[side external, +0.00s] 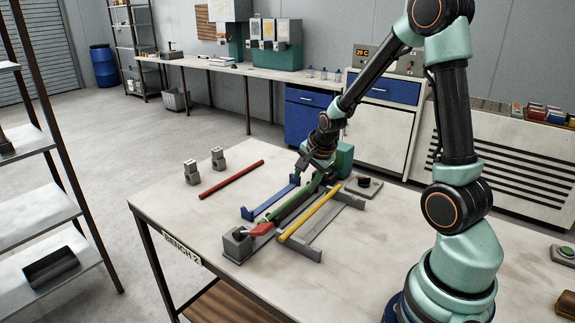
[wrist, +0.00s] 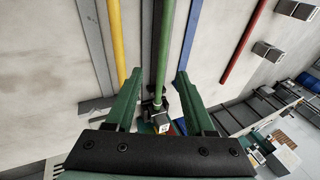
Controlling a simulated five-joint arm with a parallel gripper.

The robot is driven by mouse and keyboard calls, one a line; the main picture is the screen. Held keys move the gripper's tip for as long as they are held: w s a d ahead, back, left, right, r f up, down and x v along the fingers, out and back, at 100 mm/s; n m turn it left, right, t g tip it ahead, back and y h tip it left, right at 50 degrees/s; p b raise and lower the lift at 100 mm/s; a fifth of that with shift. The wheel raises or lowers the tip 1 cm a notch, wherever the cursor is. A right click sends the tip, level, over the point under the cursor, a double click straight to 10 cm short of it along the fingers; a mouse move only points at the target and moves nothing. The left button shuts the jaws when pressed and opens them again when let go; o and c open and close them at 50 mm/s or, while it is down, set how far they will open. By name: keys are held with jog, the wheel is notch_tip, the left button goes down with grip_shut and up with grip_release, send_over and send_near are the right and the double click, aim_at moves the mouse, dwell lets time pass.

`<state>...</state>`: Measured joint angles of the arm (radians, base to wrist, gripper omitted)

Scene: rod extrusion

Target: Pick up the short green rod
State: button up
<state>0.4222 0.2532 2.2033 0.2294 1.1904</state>
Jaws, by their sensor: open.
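The green rod (side external: 287,208) lies lengthwise along the dark grey channel of a fixture on the bench, near the end of my arm. In the wrist view the green rod (wrist: 164,50) runs down the picture between my two green fingers. My gripper (wrist: 158,76) is open, with a finger on each side of the rod and a gap on both sides. In the side view my gripper (side external: 318,172) is at the rod's far end, partly hidden by the wrist. I cannot tell how high the fingertips are above the rod.
A yellow rod (side external: 312,215) lies on a grey rack to the right. A blue bracket (side external: 270,202) and a red rod (side external: 232,179) lie to the left. A grey block (side external: 238,246) with a red handle (side external: 260,230) stands at the near end. Two grey blocks (side external: 192,173) stand behind.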

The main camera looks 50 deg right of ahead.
aim_at(296, 196)
jog(key=shift+w+x, duration=0.2)
jog(key=shift+x, duration=3.6)
jog(key=shift+r, duration=0.1)
grip_shut()
